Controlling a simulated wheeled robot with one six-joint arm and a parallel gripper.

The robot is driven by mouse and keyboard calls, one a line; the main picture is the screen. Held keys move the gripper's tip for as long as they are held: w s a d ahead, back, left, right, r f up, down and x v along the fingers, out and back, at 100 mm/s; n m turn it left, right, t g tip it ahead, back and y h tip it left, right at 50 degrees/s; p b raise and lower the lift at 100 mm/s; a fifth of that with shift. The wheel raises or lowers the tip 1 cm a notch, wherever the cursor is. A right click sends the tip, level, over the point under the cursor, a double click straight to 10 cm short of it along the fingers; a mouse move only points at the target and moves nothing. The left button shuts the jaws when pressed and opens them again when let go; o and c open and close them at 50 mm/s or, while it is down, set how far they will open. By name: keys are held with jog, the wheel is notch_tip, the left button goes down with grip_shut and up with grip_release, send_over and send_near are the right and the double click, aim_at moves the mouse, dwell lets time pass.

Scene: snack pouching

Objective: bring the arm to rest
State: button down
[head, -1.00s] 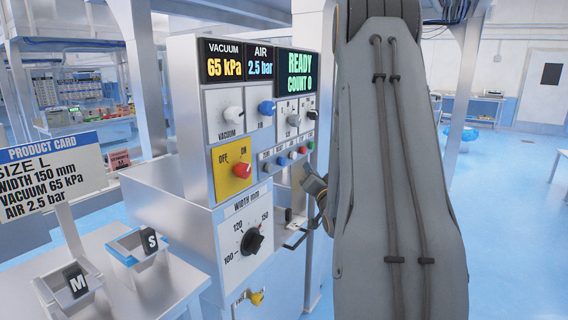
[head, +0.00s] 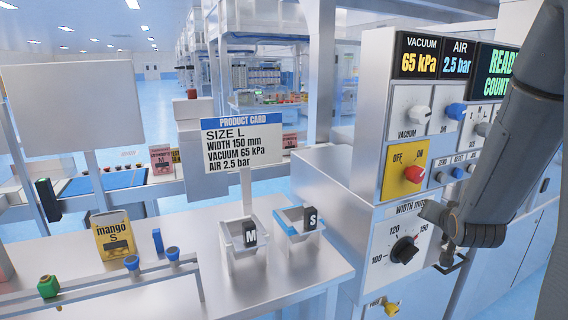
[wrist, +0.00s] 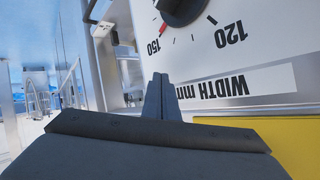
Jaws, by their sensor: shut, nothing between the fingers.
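My arm comes in from the right edge of the head view, in front of the control machine (head: 345,170). My gripper (head: 432,213) is at its lower end, in front of the panel and just to the upper right of the black width dial (head: 404,250). In the wrist view the two dark fingers of my gripper (wrist: 161,97) are together with nothing between them. The width dial (wrist: 180,8) and its scale appear upside down there, beyond the fingers. I cannot tell how wide the gap to the panel is.
A product card (head: 241,145) stands behind two small bins marked M (head: 238,228) and S (head: 289,222) on the steel table. A mango pouch (head: 113,236) stands further left.

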jog(key=s+a+f+n+g+y, duration=0.1)
jog(key=s+a+f+n+g, duration=0.1)
jog(key=s+a, duration=0.5)
jog(key=s+a+f+n+g+y, duration=0.1)
jog(key=s+a+f+n+g, duration=0.1)
jog(key=s+a+g, duration=0.3)
jog(key=s+a+f+n+g+y, duration=0.1)
jog(key=s+a+f+n+g, duration=0.1)
jog(key=s+a, duration=0.9)
jog(key=shift+s+a+n+g+y, duration=0.2)
jog(key=shift+n+g+y, duration=0.1)
jog(key=shift+n+g, duration=0.6)
jog(key=shift+w, duration=0.1)
